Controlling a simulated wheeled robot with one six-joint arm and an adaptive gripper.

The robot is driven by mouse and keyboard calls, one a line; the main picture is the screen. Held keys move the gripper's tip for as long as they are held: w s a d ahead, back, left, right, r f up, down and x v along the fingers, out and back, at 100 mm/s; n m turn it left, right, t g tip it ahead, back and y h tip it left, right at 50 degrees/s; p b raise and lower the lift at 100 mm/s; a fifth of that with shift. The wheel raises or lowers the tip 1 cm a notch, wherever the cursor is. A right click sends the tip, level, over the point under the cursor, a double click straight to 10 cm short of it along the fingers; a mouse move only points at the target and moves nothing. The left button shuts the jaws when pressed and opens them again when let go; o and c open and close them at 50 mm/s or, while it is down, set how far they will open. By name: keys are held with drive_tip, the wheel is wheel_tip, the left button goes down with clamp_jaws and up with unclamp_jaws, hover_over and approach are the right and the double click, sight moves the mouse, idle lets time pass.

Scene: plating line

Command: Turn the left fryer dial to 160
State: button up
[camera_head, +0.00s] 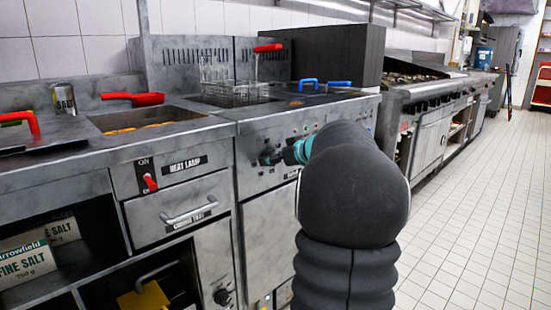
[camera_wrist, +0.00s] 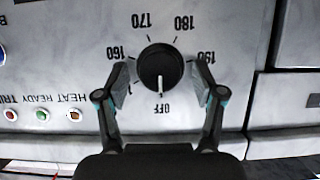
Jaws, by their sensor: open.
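The fryer dial (camera_wrist: 160,66) is a round black knob on the grey fryer panel, seen upside down in the wrist view. Its white pointer mark is toward OFF. The marks 160, 170, 180 and 190 are printed around it. My gripper (camera_wrist: 160,82) is open, with one finger on each side of the dial. Whether the pads touch it I cannot tell; a small gap seems to show. In the head view my gripper (camera_head: 272,157) is at the left part of the fryer front (camera_head: 285,135), and it mostly hides the dial.
A fryer basket (camera_head: 238,93) with a red handle sits on the fryer. The heat lamp switch (camera_head: 150,182) and a drawer handle (camera_head: 188,214) are to the left. In the wrist view, indicator lights (camera_wrist: 42,115) sit left of the dial. The tiled floor (camera_head: 470,210) at right is clear.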

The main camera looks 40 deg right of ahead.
drive_tip(key=c, duration=1.1)
drive_tip(key=shift+c, duration=0.2)
drive_tip(key=m+t+y, duration=0.1)
drive_tip(key=m+y, duration=0.1)
drive_tip(key=m, duration=0.3)
drive_tip(key=m+t+y+b, duration=0.1)
drive_tip(key=m+y, duration=0.2)
drive_tip(key=m, duration=0.3)
drive_tip(key=f+m+t+y, duration=0.1)
drive_tip(key=m+t+y, duration=0.1)
drive_tip(key=m, duration=0.4)
drive_tip(key=shift+d+y+b, duration=0.3)
drive_tip(key=shift+d+b, duration=0.05)
drive_tip(key=shift+b, duration=0.05)
